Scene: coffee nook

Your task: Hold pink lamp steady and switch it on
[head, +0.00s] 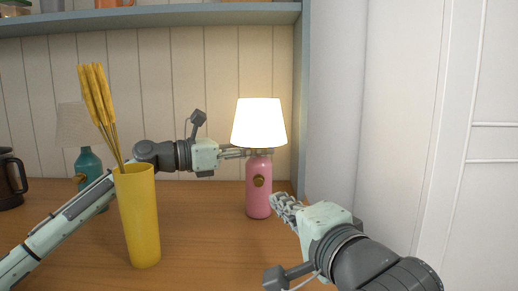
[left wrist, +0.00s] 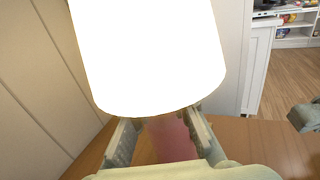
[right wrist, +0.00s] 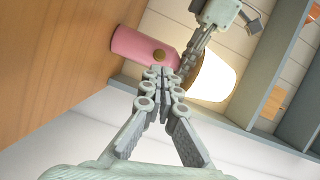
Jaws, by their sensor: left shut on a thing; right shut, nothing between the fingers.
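The pink lamp (head: 258,192) stands upright on the wooden counter, and its white shade (head: 259,122) glows brightly. A round brass-coloured knob (head: 259,181) is on the front of its pink body. My left gripper (head: 258,153) is shut on the lamp's neck, just under the shade. In the left wrist view the shade (left wrist: 150,55) hides much of the hold. My right gripper (head: 276,200) is shut and empty, in front of the lamp and to the right of the knob. In the right wrist view its fingertips (right wrist: 164,72) overlap the lamp body; contact cannot be told.
A tall yellow vase (head: 140,220) with yellow stalks stands at the left front, close to my left arm. A teal lamp (head: 90,165) and a dark coffee pot (head: 10,178) stand farther left. A shelf (head: 150,20) runs above. The counter (head: 195,235) between vase and pink lamp is clear.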

